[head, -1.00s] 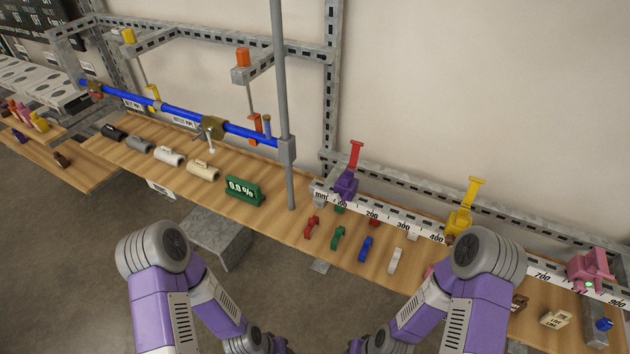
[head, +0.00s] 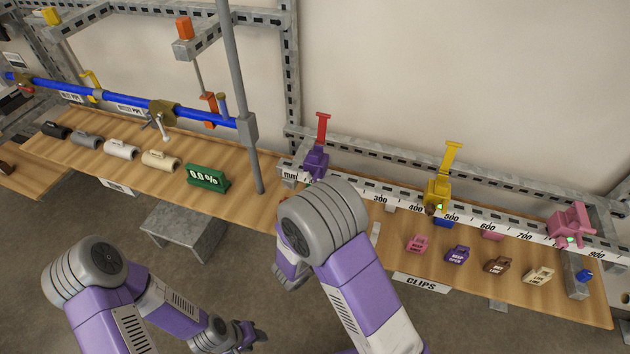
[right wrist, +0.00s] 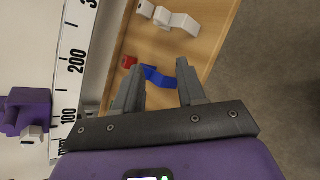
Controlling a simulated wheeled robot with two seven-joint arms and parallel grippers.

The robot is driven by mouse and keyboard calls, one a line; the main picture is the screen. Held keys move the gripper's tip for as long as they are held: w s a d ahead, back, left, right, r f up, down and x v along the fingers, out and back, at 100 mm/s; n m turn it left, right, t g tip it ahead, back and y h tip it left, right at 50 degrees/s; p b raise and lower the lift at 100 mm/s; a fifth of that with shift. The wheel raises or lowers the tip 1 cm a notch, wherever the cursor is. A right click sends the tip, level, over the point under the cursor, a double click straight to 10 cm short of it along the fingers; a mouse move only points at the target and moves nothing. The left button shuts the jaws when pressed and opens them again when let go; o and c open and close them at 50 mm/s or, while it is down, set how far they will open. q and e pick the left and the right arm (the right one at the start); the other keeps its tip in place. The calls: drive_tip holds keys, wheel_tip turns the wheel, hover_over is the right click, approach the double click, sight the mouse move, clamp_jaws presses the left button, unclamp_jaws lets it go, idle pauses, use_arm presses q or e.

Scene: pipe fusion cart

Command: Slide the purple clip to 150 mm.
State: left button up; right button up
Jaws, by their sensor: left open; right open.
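The purple clip (head: 316,162), with a red upright lever, sits on the white mm ruler (head: 465,222) near its left end. In the right wrist view the clip (right wrist: 24,110) is at the left edge, beside the ruler (right wrist: 74,75), its white tip below the 100 mark. My right gripper (right wrist: 158,85) is open and empty, over the bench to the right of the ruler and apart from the clip. In the head view my right arm covers part of the ruler and bench. My left gripper (head: 245,338) is open, low in front of the bench.
A yellow clip (head: 438,192) and a pink clip (head: 570,222) sit further right on the ruler. Small loose clips lie on the bench, including a blue one (right wrist: 160,77) near my right fingers. A grey post (head: 240,100) stands left of the purple clip.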

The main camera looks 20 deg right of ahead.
sight(315, 175)
drive_tip(key=w+a+r+n+t, duration=0.3)
drive_tip(key=w+a+r+t, duration=0.45)
drive_tip(key=r, duration=0.45)
drive_tip(key=shift+t, duration=0.65)
drive_tip(key=b+x, duration=0.1)
drive_tip(key=x, duration=0.6)
drive_tip(key=shift+w, duration=0.45)
clamp_jaws()
